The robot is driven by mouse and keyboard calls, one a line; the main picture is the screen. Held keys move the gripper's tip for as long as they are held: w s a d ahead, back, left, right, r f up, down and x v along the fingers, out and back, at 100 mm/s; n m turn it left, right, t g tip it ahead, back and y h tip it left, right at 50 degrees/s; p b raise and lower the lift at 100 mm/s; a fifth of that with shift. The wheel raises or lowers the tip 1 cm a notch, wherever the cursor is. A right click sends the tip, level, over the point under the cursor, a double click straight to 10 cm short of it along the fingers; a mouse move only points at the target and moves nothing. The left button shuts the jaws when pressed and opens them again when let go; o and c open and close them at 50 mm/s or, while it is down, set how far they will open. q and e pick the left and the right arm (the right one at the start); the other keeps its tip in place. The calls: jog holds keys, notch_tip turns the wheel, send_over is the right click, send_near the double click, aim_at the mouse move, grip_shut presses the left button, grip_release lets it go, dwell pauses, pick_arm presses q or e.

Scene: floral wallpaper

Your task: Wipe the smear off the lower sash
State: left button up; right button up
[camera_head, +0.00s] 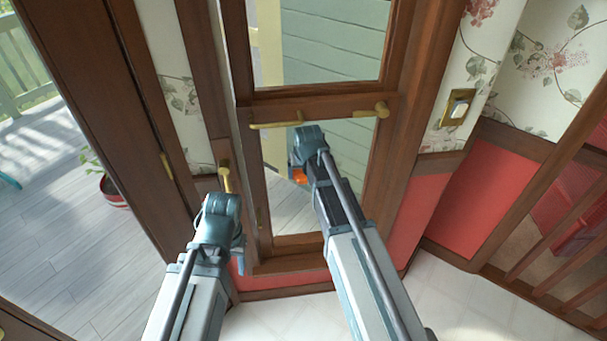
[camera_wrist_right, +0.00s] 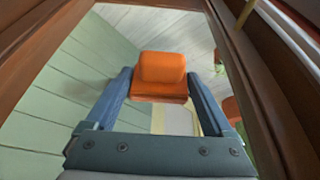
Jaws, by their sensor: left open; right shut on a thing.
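The lower sash (camera_head: 298,243) is a brown wooden frame around glass, with green siding seen through it. Its frame also shows in the right wrist view (camera_wrist_right: 262,95). My right gripper (camera_wrist_right: 160,88) is shut on an orange block (camera_wrist_right: 162,68), held between its two blue-grey fingers in front of the pane. The orange block shows partly beside my right wrist in the head view (camera_head: 299,176). I cannot tell whether it touches the glass. My left gripper (camera_head: 217,222) is open, low and left of the sash; its fingers are mostly hidden. I cannot make out the smear.
Brass hardware (camera_head: 275,124) runs along the rail above the lower pane. A brass handle (camera_head: 225,178) sits on the left frame. An upper pane (camera_head: 335,40) is above. A wall switch (camera_head: 458,106) is at right. A red potted plant (camera_head: 113,190) stands on the deck at left.

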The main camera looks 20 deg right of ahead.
jog(key=shift+s+d, duration=0.2)
jog(key=shift+d, duration=1.5)
jog(key=shift+d, duration=0.1)
jog(key=shift+d, duration=1.6)
jog(key=shift+d, duration=0.1)
jog(key=shift+s+d, duration=0.2)
jog(key=shift+d, duration=0.65)
jog(key=shift+s+d, duration=0.15)
jog(key=shift+d, duration=0.65)
jog(key=shift+d, duration=0.1)
jog(key=shift+s+d, duration=0.15)
jog(key=shift+d, duration=1.4)
